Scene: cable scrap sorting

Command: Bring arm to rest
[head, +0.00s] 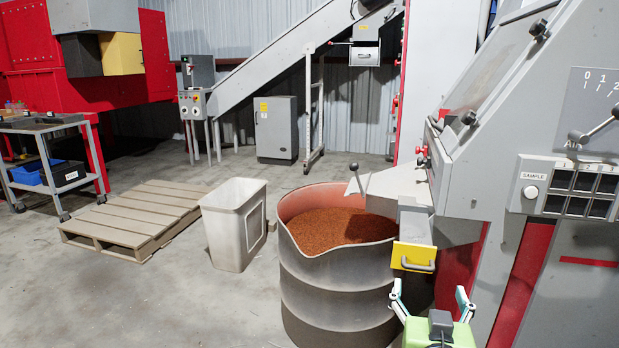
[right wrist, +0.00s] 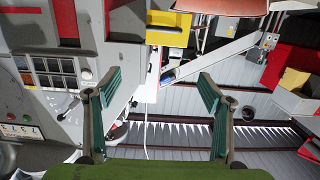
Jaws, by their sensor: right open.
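My right gripper (head: 429,291) shows at the bottom of the head view, right of centre. Its two fingers stand apart with nothing between them. It is in front of the grey machine, just below the yellow drawer front (head: 413,257) with its grey handle. In the right wrist view the two green-padded fingers of my right gripper (right wrist: 160,82) are spread wide and empty. The yellow drawer front (right wrist: 167,38) shows beyond them at the top centre, apart from the fingers. My left gripper is in neither view.
A grey drum (head: 335,287) of reddish-brown granules stands left of the gripper, beside the grey machine (head: 476,158). A pale bin (head: 229,237), a wooden pallet (head: 120,218) and a cart (head: 50,183) are farther left. The floor at the front left is clear.

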